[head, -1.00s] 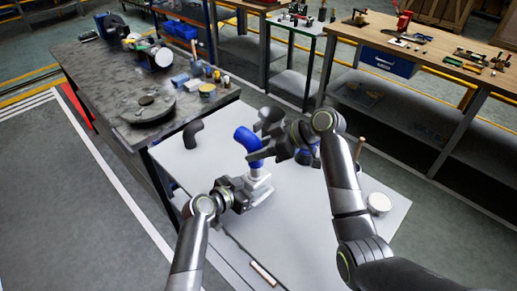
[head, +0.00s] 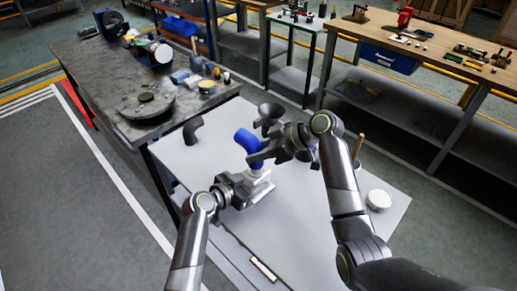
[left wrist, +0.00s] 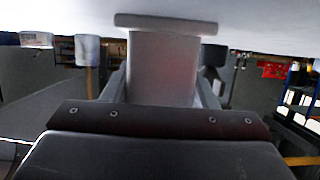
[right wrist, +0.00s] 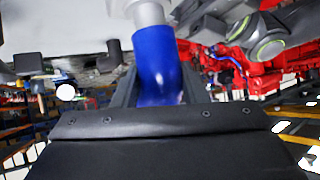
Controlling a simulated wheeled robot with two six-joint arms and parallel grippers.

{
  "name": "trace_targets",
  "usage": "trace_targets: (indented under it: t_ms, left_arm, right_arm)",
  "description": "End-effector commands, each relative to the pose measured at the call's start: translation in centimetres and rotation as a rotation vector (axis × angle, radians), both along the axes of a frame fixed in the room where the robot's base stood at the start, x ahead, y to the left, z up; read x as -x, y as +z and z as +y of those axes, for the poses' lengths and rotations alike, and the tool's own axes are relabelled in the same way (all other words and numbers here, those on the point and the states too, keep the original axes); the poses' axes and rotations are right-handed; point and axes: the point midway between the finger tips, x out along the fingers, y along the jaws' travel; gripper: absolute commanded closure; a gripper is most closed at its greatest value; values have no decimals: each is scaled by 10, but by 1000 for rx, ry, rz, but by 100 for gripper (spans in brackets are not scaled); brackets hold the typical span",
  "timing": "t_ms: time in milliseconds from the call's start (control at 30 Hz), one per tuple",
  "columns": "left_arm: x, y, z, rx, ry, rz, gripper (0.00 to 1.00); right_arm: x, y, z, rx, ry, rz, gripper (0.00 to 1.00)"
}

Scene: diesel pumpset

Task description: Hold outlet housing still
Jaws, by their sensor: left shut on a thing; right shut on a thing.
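The pale grey outlet housing (head: 262,183) stands on the white table top. My left gripper (head: 250,187) is shut on it from the left. In the left wrist view the housing (left wrist: 164,70) fills the space between the fingers, with its wide flange against the table. A blue elbow (head: 246,140) sits above the housing. My right gripper (head: 262,158) is shut on the elbow; in the right wrist view the blue elbow (right wrist: 157,68) lies between the fingers, meeting a pale neck. The joint between elbow and housing is partly hidden in the head view.
A white round container (head: 378,200) is at the right. A dark workbench (head: 95,70) adjoins at the left. The table's front right is clear.

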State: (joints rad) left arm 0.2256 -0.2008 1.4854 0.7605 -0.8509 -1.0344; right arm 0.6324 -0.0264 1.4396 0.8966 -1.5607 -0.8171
Motion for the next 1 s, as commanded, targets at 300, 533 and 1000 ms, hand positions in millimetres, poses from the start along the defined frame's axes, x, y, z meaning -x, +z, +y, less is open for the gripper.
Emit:
trace_targets:
  t_ms: [300,533,1000]
  left_arm:
    - [0,0,0,0,0,0,89]
    - [0,0,0,0,0,0,89]
    - [0,0,0,0,-1,0,89]
  right_arm:
    - [0,-9,0,1,0,3,94]
    - [1,-14,0,2,0,5,94]
    - [1,-25,-1,4,-1,6,94]
